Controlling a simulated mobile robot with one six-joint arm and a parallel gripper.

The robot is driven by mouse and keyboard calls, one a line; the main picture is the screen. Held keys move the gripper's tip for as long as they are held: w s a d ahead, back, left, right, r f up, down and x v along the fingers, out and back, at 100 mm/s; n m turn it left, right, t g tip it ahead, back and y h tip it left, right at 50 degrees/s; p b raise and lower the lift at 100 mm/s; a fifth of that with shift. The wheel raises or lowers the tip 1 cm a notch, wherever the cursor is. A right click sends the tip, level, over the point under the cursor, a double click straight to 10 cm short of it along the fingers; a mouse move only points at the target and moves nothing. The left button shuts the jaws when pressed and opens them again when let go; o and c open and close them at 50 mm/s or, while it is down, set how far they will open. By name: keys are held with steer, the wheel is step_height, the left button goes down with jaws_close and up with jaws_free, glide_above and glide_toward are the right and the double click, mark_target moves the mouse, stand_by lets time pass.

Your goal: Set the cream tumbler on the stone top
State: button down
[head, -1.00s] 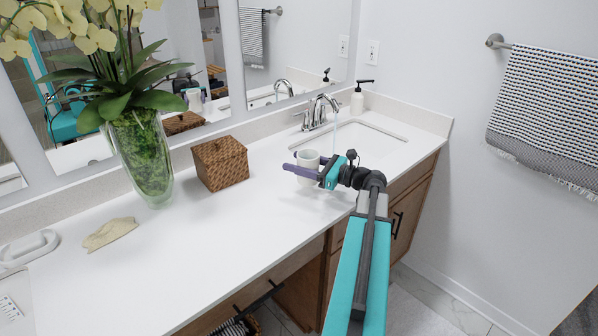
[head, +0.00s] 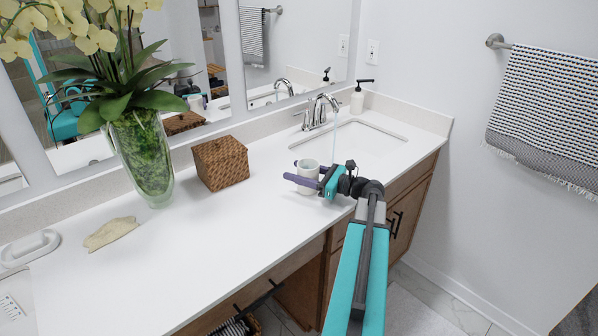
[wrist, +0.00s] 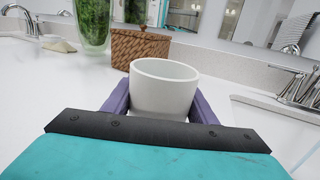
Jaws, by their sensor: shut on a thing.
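The cream tumbler (head: 308,172) is upright between the purple fingers of my gripper (head: 300,172), at the white stone top (head: 230,235) left of the sink. In the wrist view the tumbler (wrist: 163,88) stands between both fingers (wrist: 160,100), its open rim facing up. My gripper is shut on it. The tumbler's base is hidden by the gripper in the wrist view, and I cannot tell whether it touches the top.
A woven box (head: 221,163) and a glass vase of orchids (head: 145,160) stand behind and left. The sink (head: 365,140) with its running faucet (head: 320,110) is to the right. A beige stone-like piece (head: 111,233) lies at left. The middle front of the top is clear.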

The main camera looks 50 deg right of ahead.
mark_target(318, 177)
steer(key=shift+f, duration=0.1)
steer(key=c, duration=0.7)
jaws_free()
steer(key=shift+c, duration=0.2)
steer(key=b+v, duration=0.1)
steer(key=v, duration=1.1)
steer(key=shift+b, duration=0.35)
